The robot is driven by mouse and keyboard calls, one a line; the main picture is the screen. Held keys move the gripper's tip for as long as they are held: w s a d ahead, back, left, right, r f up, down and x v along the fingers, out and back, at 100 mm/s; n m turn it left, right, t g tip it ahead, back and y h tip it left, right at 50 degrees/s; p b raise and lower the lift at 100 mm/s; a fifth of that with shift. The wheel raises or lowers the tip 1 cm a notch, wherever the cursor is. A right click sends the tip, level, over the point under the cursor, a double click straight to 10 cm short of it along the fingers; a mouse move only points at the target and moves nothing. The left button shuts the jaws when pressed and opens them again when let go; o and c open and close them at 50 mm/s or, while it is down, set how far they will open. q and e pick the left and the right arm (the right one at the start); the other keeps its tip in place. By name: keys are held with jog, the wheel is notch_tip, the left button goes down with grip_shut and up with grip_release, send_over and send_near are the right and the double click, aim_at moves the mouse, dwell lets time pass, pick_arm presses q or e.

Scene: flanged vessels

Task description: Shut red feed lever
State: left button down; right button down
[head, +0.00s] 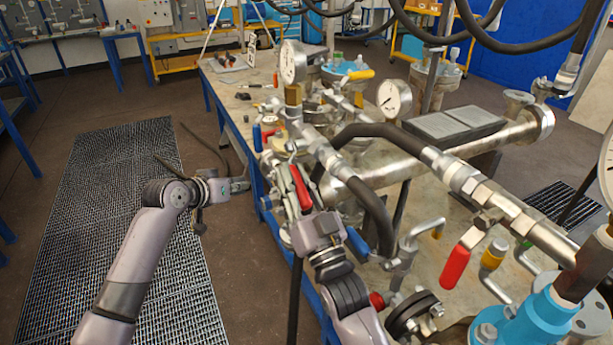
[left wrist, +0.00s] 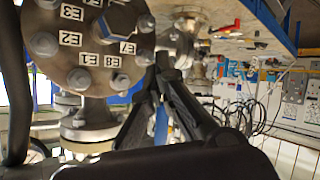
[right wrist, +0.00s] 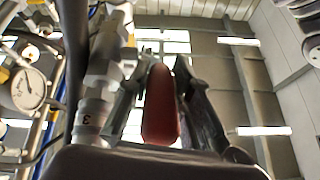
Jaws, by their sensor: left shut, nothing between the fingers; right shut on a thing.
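A red lever handle (head: 300,187) stands near upright on the pipework at the bench's left side. My right gripper (head: 308,208) is shut on it. In the right wrist view the red handle (right wrist: 160,108) lies lengthwise between the two fingers (right wrist: 160,75). The fingers and wrist hide its lower part in the head view. My left gripper (head: 242,185) is shut and empty, left of the bench over the floor. In the left wrist view its fingertips (left wrist: 160,68) meet beside a bolted flange with labels (left wrist: 92,48).
Another red lever (head: 455,267) hangs at the right, and a blue handle (head: 357,243) is beside my right wrist. Black hoses (head: 375,132), gauges (head: 394,98) and a thick steel pipe (head: 440,152) crowd the bench. The floor grating (head: 130,185) at left is clear.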

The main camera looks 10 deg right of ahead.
jog(key=shift+f, duration=0.1)
pick_arm(q)
jog(key=s+d+r+m+g+h, duration=0.1)
jog(key=s+d+r+m, duration=0.25)
jog(key=r, duration=0.75)
jog(key=s+d+r+m+h, duration=0.2)
jog(key=s+d+r, duration=0.25)
jog(key=r, duration=0.65)
jog(key=s+d+r+m+g+y, duration=0.1)
jog(key=s+m+y, duration=0.1)
jog(key=s, duration=0.4)
jog(key=s+d+r+m+y, duration=0.1)
jog(key=s+r+m, duration=0.15)
jog(key=s, duration=0.35)
jog(key=s+d+r+m+g+y, duration=0.1)
jog(key=s+d+m+y, duration=0.1)
jog(key=s, duration=0.4)
send_over(306, 197)
jog(key=shift+m, duration=0.3)
jog(key=f, duration=1)
jog(key=shift+s+d, duration=0.3)
jog(key=shift+w+a+f, duration=0.2)
jog(key=shift+f, duration=0.4)
